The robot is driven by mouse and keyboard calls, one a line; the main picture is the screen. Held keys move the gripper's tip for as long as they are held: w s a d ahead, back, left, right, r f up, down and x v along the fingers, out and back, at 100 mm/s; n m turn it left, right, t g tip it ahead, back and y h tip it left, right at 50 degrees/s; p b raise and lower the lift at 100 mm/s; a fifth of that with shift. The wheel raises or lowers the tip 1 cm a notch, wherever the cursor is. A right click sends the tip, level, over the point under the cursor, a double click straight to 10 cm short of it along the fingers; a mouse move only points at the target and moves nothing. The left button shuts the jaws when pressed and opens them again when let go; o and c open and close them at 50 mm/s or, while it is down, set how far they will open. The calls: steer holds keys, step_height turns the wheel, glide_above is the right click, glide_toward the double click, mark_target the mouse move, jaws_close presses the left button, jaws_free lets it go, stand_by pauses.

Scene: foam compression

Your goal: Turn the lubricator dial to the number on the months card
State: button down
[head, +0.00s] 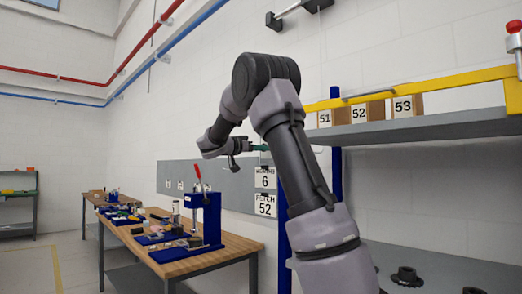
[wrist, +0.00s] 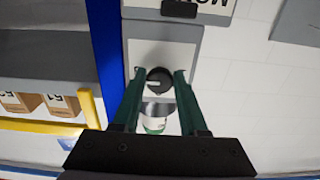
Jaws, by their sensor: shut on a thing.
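The months card (head: 264,178) hangs on the wall panel in the head view and reads 6. My gripper (wrist: 160,74) is at the lubricator in the wrist view. Its green fingers are shut on the round black dial (wrist: 159,78), one on each side. A light mark shows on the dial's face, but no number on it is readable. The lubricator body (wrist: 155,110), with a clear part and a green and white label, lies between the fingers. In the head view my gripper (head: 261,148) is small above the months card, and the dial cannot be made out.
A card reading FETCH 52 (head: 264,205) hangs below the months card. Boxes marked 51, 52 (head: 360,113) and 53 stand on a shelf with a yellow rail (head: 440,86). A blue post (wrist: 104,45) stands close beside the lubricator. A workbench (head: 215,252) carries a blue press.

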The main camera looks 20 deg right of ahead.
steer(key=shift+c, duration=2.4)
jaws_free()
steer(key=v, duration=1.1)
steer(key=shift+w, duration=0.1)
steer(key=s+d+f+n+g+y, duration=0.25)
steer(key=s+f+y, duration=0.2)
steer(key=s, duration=0.35)
steer(key=s+d+f+n+g+y, duration=0.1)
steer(key=s+d+f+n+y, duration=0.1)
steer(key=s+d+f+y, duration=0.35)
steer(key=s+a+f+n+t+y, duration=0.2)
steer(key=s+a+f+y, duration=0.1)
steer(key=s+a, duration=0.4)
steer(key=s+a+f+n+t+y, duration=0.2)
steer(key=s+a+y, duration=0.4)
steer(key=s, duration=0.6)
step_height(320, 180, down, 2)
steer(key=shift+s+a+f+n, duration=0.15)
steer(key=shift+s+a+n, duration=0.2)
steer(key=shift+a+n, duration=0.65)
